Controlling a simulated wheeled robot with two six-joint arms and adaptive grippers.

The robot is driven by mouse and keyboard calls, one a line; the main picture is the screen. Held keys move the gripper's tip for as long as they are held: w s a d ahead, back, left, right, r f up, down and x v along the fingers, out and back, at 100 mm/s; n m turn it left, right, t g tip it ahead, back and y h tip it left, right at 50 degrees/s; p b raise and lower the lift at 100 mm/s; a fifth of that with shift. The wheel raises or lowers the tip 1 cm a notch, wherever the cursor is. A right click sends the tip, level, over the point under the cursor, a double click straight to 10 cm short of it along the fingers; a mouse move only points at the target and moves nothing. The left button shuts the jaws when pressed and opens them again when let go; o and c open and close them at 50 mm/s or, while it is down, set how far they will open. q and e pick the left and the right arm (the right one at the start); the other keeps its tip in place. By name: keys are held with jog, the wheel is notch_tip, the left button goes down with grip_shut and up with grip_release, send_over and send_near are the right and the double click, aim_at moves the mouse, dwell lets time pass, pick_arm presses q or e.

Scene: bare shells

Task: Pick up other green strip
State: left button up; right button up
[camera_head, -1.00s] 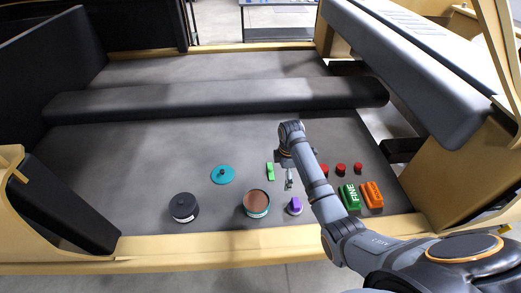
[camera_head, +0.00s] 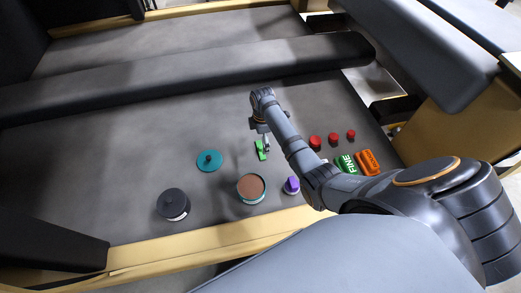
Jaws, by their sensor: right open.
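One small green strip (camera_head: 260,150) lies on the dark grey surface near the middle of the view. My right gripper (camera_head: 266,145) points down right beside the strip's right side, with its jaws apart and nothing seen between them. At this size I cannot tell whether a fingertip touches the strip. A larger green block marked FINE (camera_head: 346,163) lies to the right, partly hidden by my right arm. My left gripper is not in view.
An orange block (camera_head: 368,163) lies beside the green block. Red pieces (camera_head: 315,142) stand behind them. A purple piece (camera_head: 292,185), a brown-topped tin (camera_head: 251,187), a dark tin (camera_head: 173,204) and a teal lid (camera_head: 209,160) stand nearby. A padded bar (camera_head: 180,78) crosses behind.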

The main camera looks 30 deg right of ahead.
aim_at(261, 149)
notch_tip(261, 149, down, 5)
jog(key=shift+w+f+b, duration=0.1)
jog(key=shift+b, duration=0.45)
jog(key=shift+a, duration=0.1)
jog(key=c, duration=1.4)
jog(key=shift+s, duration=0.2)
jog(key=c, duration=0.6)
